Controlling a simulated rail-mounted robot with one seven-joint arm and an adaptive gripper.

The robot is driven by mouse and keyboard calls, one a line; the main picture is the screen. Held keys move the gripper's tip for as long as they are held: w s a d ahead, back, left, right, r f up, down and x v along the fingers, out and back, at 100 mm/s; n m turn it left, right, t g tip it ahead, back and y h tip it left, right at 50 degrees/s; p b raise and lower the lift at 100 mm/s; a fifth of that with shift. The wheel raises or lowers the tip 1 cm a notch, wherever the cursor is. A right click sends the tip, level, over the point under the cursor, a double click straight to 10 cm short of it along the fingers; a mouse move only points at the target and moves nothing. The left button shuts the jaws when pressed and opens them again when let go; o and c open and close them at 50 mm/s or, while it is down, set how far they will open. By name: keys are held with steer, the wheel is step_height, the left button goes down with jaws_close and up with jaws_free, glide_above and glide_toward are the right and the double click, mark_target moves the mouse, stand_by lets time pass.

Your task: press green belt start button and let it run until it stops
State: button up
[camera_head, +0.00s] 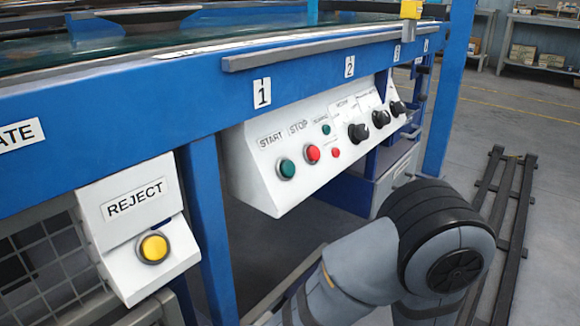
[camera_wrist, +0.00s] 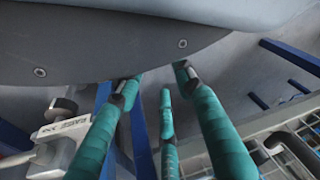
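The green start button (camera_head: 286,169) sits under the START label on the sloped white control panel (camera_head: 262,192), in the head view. The red stop button (camera_head: 312,153) is just to its right. A small green light (camera_head: 326,129) and a small red one (camera_head: 335,153) are further right. My gripper is outside the head view, where only my arm shows in front of and below the panel. In the wrist view my gripper (camera_wrist: 157,82) has teal fingers standing apart with nothing held between them. The start button cannot be made out in the wrist view.
Several black knobs (camera_head: 358,132) are on the panel's right part. A white REJECT box (camera_head: 118,240) with a yellow button (camera_head: 154,247) is at lower left. Blue frame posts (camera_head: 209,225) stand under the machine. A dark metal frame (camera_head: 512,205) lies on the floor at right.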

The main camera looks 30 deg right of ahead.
jaws_close()
stand_by(1.5)
